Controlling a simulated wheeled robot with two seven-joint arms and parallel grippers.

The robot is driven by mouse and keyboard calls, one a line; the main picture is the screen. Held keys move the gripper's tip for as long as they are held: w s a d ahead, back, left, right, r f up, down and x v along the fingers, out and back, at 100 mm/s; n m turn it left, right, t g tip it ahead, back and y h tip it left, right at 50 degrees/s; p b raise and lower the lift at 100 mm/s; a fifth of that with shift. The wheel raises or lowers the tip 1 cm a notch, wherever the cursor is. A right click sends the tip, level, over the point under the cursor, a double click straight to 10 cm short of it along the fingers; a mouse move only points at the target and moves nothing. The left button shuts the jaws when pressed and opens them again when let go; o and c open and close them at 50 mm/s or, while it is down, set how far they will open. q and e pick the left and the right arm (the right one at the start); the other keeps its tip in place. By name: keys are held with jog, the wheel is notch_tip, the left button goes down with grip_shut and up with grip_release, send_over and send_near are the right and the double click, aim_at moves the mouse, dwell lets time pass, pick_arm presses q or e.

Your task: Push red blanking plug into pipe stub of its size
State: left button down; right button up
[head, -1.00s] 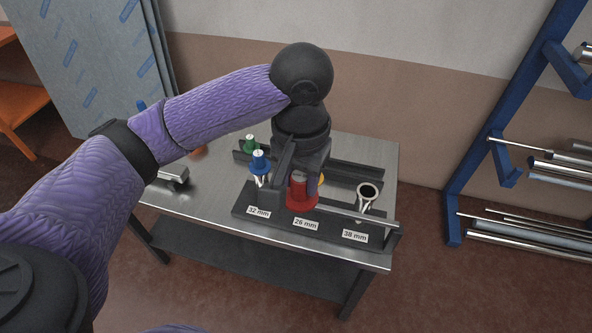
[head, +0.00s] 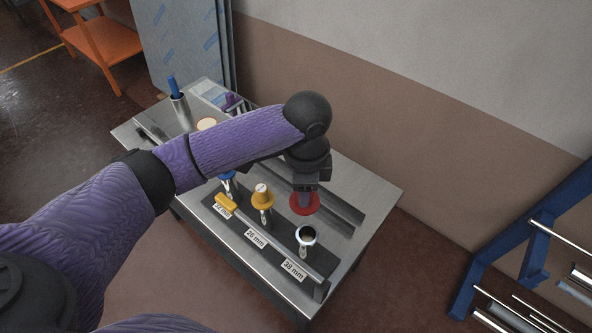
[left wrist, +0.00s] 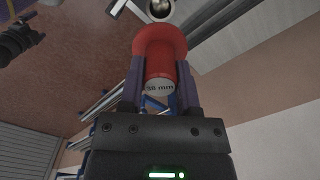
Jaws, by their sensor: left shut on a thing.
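My left gripper (head: 306,191) is shut on the red blanking plug (head: 303,204), which has a wide flange. In the left wrist view the plug (left wrist: 160,55) sits between the fingers, its end marked "38 mm" facing the camera. The open 38 mm pipe stub (head: 305,241) stands in front of the plug in the head view. Its mouth also shows past the flange in the left wrist view (left wrist: 160,9); plug and stub are apart. The 26 mm stub carries a yellow plug (head: 262,197). A blue plug (head: 227,176) is on the 32 mm stub, partly behind my arm.
The stubs stand on a dark labelled rack (head: 276,258) on a steel table (head: 375,195). A yellow piece (head: 226,203) lies by the 32 mm label. A blue-handled tool in a cup (head: 178,100) is at the back left. A blue pipe rack (head: 500,240) stands at right.

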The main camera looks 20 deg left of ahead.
aim_at(310, 203)
pick_arm(q)
jog(key=f+m, duration=0.1)
jog(key=m, duration=0.1)
jog(key=f+m+p, duration=0.1)
jog(key=m, duration=0.2)
jog(key=d+f+m+p, duration=0.1)
jog(key=m, duration=0.2)
jog(key=shift+w+f, duration=0.1)
jog(key=shift+w, duration=0.3)
jog(key=shift+s+f+m, duration=0.1)
jog(key=shift+f+m, duration=0.45)
jog(key=shift+m, duration=0.65)
jog(key=shift+f, duration=0.45)
notch_tip(310, 203, down, 6)
jog(key=b, duration=0.5)
jog(key=shift+r, duration=0.25)
jog(key=shift+f+b, duration=0.95)
jog(key=shift+f, duration=0.75)
